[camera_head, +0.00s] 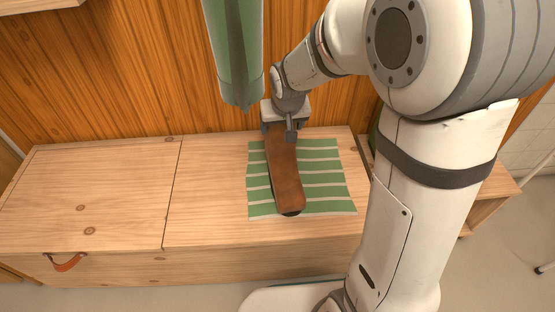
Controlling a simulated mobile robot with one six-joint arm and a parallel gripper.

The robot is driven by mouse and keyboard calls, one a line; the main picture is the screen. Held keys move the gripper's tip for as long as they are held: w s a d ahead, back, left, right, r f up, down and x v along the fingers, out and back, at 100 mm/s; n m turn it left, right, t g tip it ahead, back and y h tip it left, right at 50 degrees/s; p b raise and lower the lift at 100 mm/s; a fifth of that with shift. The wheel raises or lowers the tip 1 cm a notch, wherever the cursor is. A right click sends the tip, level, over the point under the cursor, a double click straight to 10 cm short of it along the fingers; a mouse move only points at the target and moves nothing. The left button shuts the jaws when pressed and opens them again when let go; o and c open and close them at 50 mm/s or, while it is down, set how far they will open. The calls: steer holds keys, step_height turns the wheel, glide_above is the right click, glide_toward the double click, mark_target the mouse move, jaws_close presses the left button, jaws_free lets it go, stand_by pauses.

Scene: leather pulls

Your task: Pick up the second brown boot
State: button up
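One brown boot (286,180) lies lengthwise on a green and white striped mat (328,178) on the wooden bench. Its near end shows a dark edge. No other boot shows in this view. My gripper (279,131) points down at the far end of the boot, against the back wall side. One finger shows to the left and one to the right over that end, and the boot's far end is partly hidden under the gripper. Whether the fingers press on the boot cannot be told.
The left part of the bench top (100,190) is bare, with a leather pull (68,262) on its front. A long green hanging thing (235,50) is left of my gripper, before the wood wall (120,70). My arm covers the right side.

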steer(key=c, duration=1.5)
steer(key=shift+c, duration=0.3)
steer(key=shift+r, duration=0.15)
